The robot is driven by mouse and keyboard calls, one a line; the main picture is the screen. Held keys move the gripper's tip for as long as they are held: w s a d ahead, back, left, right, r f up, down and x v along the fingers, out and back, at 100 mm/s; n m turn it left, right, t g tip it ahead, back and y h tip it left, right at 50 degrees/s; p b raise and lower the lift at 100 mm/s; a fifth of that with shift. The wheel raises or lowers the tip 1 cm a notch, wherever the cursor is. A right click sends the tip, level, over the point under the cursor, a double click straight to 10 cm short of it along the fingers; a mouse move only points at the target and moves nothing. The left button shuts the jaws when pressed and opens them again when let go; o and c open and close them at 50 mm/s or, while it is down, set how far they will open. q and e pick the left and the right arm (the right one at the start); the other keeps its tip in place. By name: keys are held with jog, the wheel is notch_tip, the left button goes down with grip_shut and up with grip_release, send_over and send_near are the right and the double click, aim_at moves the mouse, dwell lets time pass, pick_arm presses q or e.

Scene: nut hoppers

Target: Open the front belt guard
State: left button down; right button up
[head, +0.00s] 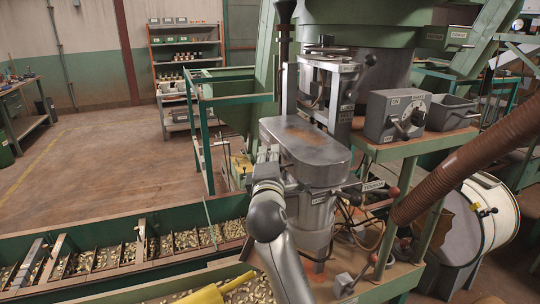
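The front belt guard, a worn grey metal cover with rounded ends (308,148), sits at the middle of the head view on top of the machine. It looks shut and lies flat. My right arm rises from the bottom middle, and my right gripper (267,161) is at the guard's near left edge. It is small and partly hidden behind my wrist, so I cannot tell whether its fingers are open or touch the guard. My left gripper is not in view.
A green trough with nuts (125,255) runs along the lower left. A control box with knobs (397,115) and a grey bin (450,112) stand right of the guard. A brown ribbed hose (470,165) crosses at right. Green railings (203,130) stand left. Open floor lies farther left.

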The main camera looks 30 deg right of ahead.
jog(key=shift+w, duration=0.1)
grip_shut()
dwell(0.3)
